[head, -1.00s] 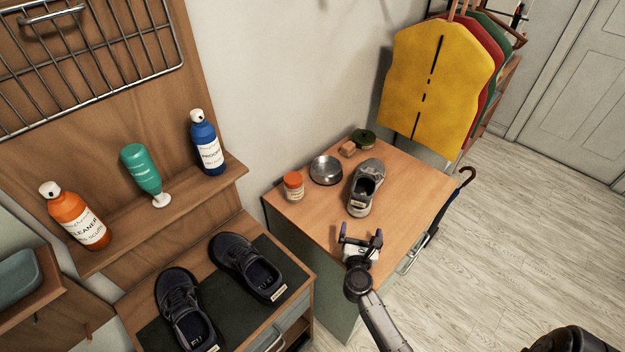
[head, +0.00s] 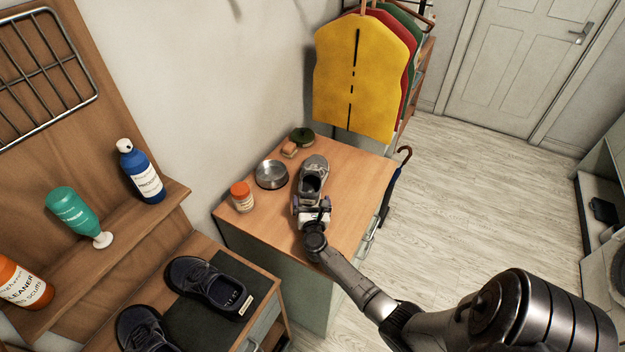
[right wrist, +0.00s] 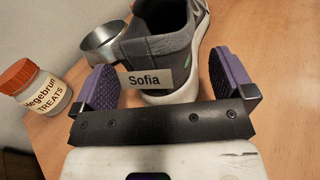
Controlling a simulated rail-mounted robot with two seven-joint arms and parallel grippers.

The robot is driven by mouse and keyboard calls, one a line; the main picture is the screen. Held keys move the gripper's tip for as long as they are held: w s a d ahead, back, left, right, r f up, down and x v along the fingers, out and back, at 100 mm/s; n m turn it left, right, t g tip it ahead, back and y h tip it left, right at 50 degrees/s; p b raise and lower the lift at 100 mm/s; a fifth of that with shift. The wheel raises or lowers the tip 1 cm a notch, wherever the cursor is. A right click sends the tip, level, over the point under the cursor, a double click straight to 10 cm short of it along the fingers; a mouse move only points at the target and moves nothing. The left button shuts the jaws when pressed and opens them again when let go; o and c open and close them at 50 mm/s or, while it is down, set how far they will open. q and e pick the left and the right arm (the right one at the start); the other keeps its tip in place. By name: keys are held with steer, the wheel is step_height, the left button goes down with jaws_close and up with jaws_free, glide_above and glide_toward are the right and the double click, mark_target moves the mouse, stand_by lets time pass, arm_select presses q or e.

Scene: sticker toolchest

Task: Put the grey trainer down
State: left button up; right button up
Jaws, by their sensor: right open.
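The grey trainer (head: 313,172) stands upright on the wooden cabinet top (head: 352,180), its heel towards me. In the right wrist view the trainer's heel (right wrist: 178,50) carries a label reading "Sofia". My right gripper (head: 313,207) is at the heel end of the trainer. In the right wrist view its two purple pads (right wrist: 160,82) are apart, one on each side of the heel, with gaps between pads and shoe. The trainer rests on the wood. My left gripper is not in view.
An orange-lidded treats jar (head: 242,197) and a metal bowl (head: 271,174) stand left of the trainer. Dark shoes (head: 210,283) sit on a mat at lower left. The cabinet top right of the trainer is clear.

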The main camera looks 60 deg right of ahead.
mark_target(309, 173)
steer(key=shift+x, duration=1.75)
steer(key=shift+c, duration=0.5)
steer(key=shift+r, duration=0.1)
steer(key=c, duration=0.8)
steer(key=shift+r, duration=0.1)
steer(key=shift+r+p, duration=0.3)
steer(key=shift+r, duration=0.35)
step_height(309, 173, up, 3)
steer(key=shift+p, duration=0.3)
steer(key=s+d+r+p, duration=0.2)
steer(key=s+d+r, duration=0.4)
steer(key=s, duration=0.4)
steer(key=shift+r+p, duration=0.25)
steer(key=shift+p, duration=0.1)
